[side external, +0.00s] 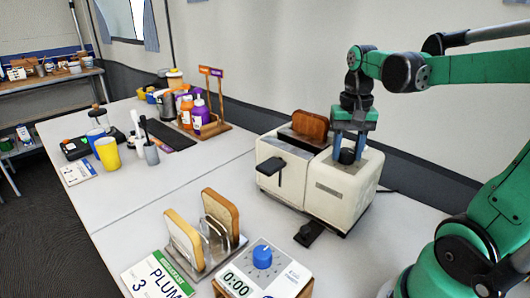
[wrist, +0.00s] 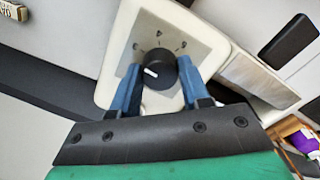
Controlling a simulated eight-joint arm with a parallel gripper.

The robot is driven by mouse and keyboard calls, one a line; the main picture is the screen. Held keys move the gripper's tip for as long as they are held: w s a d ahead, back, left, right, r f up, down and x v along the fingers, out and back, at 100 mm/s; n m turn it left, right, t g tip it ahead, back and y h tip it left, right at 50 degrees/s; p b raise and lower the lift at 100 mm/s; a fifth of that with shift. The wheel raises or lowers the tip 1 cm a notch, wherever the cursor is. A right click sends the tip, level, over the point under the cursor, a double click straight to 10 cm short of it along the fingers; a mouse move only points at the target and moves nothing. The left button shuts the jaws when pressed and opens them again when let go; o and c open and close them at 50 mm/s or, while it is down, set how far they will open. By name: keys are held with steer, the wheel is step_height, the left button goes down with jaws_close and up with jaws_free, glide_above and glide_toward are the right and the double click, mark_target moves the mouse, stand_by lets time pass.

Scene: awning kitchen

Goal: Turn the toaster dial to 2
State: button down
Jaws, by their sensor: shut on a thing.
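The cream toaster (side external: 335,197) stands on the table with a browned slice of toast (side external: 310,125) in its far slot. Its black dial (side external: 347,156) is on the top face, on a grey plate (wrist: 200,40) with several small marks that are too small to read for sure. In the wrist view the dial (wrist: 161,70) has a white pointer line that points left and slightly up in the picture, not at the middle mark. My gripper (side external: 348,148) points down at the dial, with its blue fingers on either side, shut on it.
Left of the toaster are a rack with bread slices (side external: 183,240), a timer with a blue knob (side external: 262,257) and a PLUM 3 card (side external: 158,275). Bottles (side external: 195,110), cups (side external: 107,153) and a caddy stand farther back. The toaster has a black lever (side external: 268,168) on its side.

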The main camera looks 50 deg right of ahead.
mark_target(347, 151)
steer(key=n, duration=0.4)
steer(key=shift+n, duration=0.3)
steer(key=n, duration=0.4)
steer(key=shift+n, duration=0.3)
steer(key=shift+c, duration=2.1)
jaws_free()
steer(key=shift+r, duration=0.1)
steer(key=shift+r, duration=2.75)
